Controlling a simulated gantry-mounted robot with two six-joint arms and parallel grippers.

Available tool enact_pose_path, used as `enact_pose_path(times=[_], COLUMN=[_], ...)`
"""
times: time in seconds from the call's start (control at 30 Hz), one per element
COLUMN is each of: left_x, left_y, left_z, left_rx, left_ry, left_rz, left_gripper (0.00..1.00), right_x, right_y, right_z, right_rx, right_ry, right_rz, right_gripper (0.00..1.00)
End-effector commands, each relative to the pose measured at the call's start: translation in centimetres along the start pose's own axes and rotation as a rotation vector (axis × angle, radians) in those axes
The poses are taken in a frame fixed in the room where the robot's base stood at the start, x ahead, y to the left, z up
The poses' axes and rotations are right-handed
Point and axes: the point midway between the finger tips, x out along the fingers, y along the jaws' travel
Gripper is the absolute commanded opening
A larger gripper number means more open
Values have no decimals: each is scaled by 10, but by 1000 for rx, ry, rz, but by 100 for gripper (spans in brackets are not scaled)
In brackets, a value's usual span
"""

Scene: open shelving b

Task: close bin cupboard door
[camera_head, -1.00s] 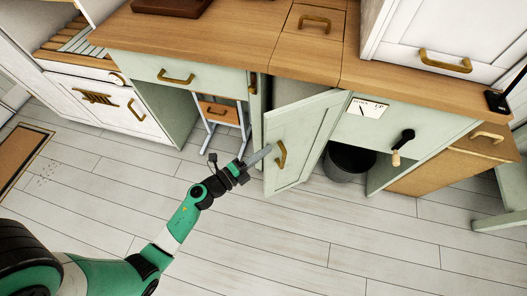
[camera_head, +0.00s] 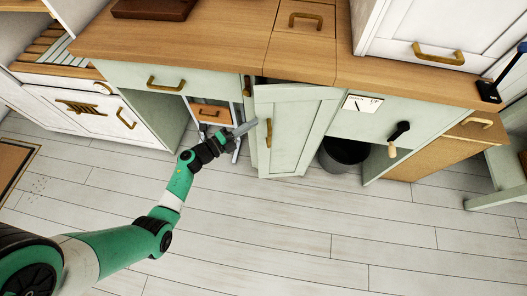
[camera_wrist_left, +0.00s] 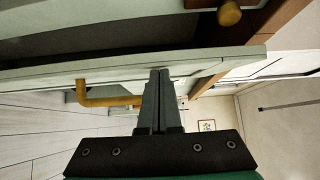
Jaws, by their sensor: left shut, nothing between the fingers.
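The bin cupboard door (camera_head: 297,128) is a pale green panel below the wooden counter, with a brass handle (camera_head: 268,132) near its left edge. It stands slightly ajar, with a narrow dark gap along its top. My left gripper (camera_head: 253,124) is shut and empty, its fingertips at the door's left side just beside the handle. In the left wrist view, the shut fingers (camera_wrist_left: 159,72) reach the edge of the door (camera_wrist_left: 210,66), with the handle (camera_wrist_left: 98,97) to their left. Whether the fingertips touch the door is not clear. My right gripper is not in view.
A dark bin (camera_head: 343,153) stands on the floor right of the door. An open bay with a small wooden drawer (camera_head: 211,113) lies to the left. The counter (camera_head: 215,45) overhangs above. The pale floor (camera_head: 300,225) in front is clear.

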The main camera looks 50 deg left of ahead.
Motion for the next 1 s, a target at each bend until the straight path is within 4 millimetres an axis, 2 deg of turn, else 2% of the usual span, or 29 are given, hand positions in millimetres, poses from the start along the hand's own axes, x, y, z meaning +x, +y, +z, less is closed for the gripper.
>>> enact_pose_path(times=[0.03, 0.2, 0.4, 0.87, 1.0], left_x=[5, 17, 25, 26, 24], left_y=[2, 2, 1, 0, -2], left_z=[9, 28, 39, 40, 35], left_rx=[1, 0, 0, -1, -1], left_ry=[-2, -1, 0, 0, 3], left_rz=[-1, -1, 0, 0, 0], left_gripper=[0, 0, 0, 0, 0], right_x=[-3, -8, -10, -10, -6], right_y=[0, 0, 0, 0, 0], right_z=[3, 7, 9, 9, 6], right_rx=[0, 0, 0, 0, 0], right_ry=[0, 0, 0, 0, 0], right_rz=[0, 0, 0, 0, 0], right_gripper=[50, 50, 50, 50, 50])
